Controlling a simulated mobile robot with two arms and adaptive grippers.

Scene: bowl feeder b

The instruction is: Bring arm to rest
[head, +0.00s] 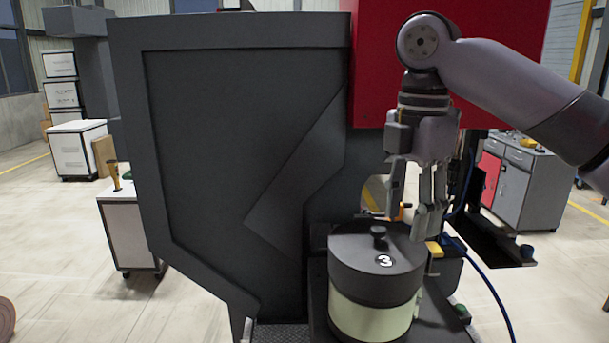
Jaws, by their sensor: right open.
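My right arm (505,80) comes in from the right and bends down at the wrist. My right gripper (415,210) points down with its fingers apart and nothing between them. It hangs just above and to the right of a round container (375,315) with a dark lid, a black knob and a number 3 label. The lid (350,262) sits on the pale container body. I cannot tell whether a fingertip touches the lid's edge. My left gripper is not in view.
A large dark machine housing (230,150) fills the left and middle, with a red panel (375,60) beside it. A blue cable (490,285) hangs at the right. A grey cabinet (540,190) stands behind. Open floor (60,240) lies to the left.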

